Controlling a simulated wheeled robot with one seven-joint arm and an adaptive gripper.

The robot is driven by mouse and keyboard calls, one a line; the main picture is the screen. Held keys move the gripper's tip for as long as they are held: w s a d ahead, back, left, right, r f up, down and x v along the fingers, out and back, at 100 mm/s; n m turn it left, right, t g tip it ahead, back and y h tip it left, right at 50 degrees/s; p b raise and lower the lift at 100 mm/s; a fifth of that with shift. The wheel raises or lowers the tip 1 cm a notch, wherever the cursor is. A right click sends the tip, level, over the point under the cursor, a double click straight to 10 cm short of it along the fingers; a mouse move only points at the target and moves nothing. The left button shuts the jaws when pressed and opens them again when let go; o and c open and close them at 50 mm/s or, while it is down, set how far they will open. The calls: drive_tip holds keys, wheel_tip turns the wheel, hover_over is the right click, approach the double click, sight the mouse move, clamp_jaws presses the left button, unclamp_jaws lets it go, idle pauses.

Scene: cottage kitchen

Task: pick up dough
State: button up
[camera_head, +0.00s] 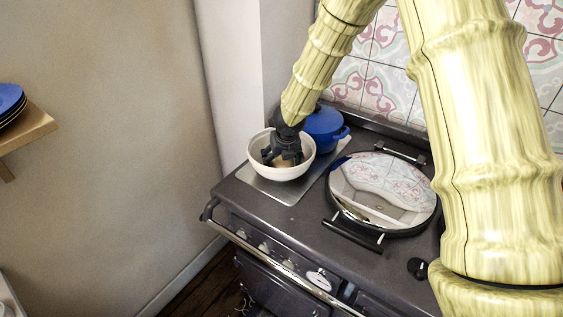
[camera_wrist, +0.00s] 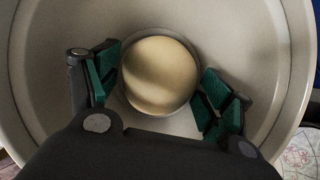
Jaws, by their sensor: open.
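The dough (camera_wrist: 160,75) is a pale, smooth, round ball. It lies at the bottom of a white bowl (camera_head: 281,173), which stands on the stove's left side. In the head view only a small part of the dough (camera_head: 281,162) shows under my gripper. My gripper (camera_head: 284,158) reaches down into the bowl. In the wrist view my gripper (camera_wrist: 161,95) is open, with green-padded fingers to the left and right of the dough. A gap shows on the right side; on the left the pad is close to the dough, and I cannot tell whether it touches.
A blue pot (camera_head: 325,128) stands right behind the bowl. A round shiny lid (camera_head: 384,190) lies to the right on the dark stove (camera_head: 300,218). A tiled wall (camera_head: 385,60) rises behind. A wooden shelf (camera_head: 30,133) with blue plates (camera_head: 10,100) is at far left.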

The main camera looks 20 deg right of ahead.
drive_tip(key=shift+x, duration=0.8)
drive_tip(key=shift+s+r, duration=0.15)
drive_tip(key=shift+r, duration=0.15)
drive_tip(key=shift+c, duration=0.5)
drive_tip(key=c, duration=0.8)
drive_tip(key=shift+c, duration=0.2)
drive_tip(key=shift+r, duration=0.1)
